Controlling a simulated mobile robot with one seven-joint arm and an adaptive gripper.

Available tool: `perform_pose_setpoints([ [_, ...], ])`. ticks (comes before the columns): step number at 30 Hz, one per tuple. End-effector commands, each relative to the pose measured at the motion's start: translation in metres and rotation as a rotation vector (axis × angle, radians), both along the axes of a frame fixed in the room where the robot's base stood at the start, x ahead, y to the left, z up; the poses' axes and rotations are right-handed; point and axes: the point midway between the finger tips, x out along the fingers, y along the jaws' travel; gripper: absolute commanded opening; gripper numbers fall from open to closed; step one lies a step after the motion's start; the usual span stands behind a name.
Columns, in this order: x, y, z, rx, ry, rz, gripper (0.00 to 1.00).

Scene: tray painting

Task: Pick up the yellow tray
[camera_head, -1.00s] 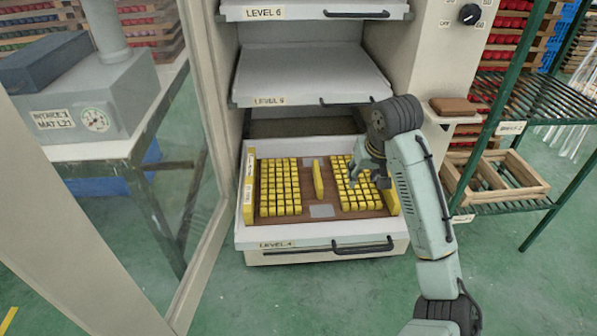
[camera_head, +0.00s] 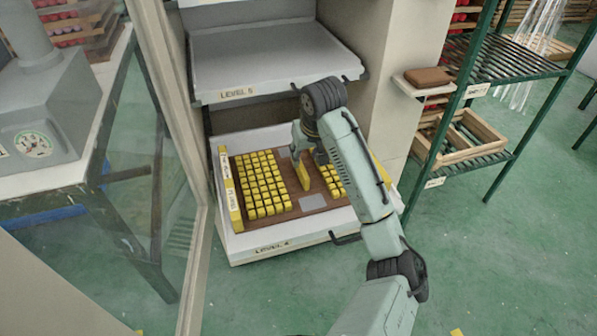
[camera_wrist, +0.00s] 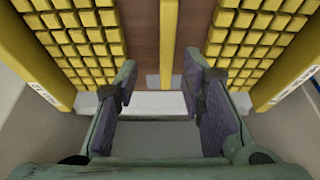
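The yellow tray has a brown base (camera_head: 312,201) with yellow side walls and a yellow middle bar (camera_head: 302,172). It holds rows of yellow blocks and lies in the pulled-out drawer labelled Level 4 (camera_head: 262,244). My gripper (camera_head: 307,152) is over the tray near the middle bar, and my arm hides part of the tray's right half. In the wrist view, my gripper (camera_wrist: 160,90) is open, its two fingers on either side of the yellow middle bar (camera_wrist: 168,45). No contact with the bar shows.
The Level 5 shelf (camera_head: 270,70) juts out above the drawer. A glass door (camera_head: 150,130) stands open at the left. A green rack (camera_head: 480,120) with a wooden crate (camera_head: 460,140) stands at the right.

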Motion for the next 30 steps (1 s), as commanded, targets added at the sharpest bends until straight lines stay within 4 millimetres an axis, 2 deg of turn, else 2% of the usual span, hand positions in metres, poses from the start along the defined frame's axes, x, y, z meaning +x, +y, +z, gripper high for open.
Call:
perform_pose_setpoints([
  [5, 0.004, 0.002, -0.011, 0.0, 0.001, 0.0, 0.37],
  [15, 0.019, 0.014, -0.052, 0.0, 0.001, 0.0, 0.37],
  [23, 0.021, 0.014, -0.056, 0.0, -0.001, 0.001, 0.37],
  [30, 0.021, 0.014, -0.056, 0.0, -0.001, 0.001, 0.22],
])
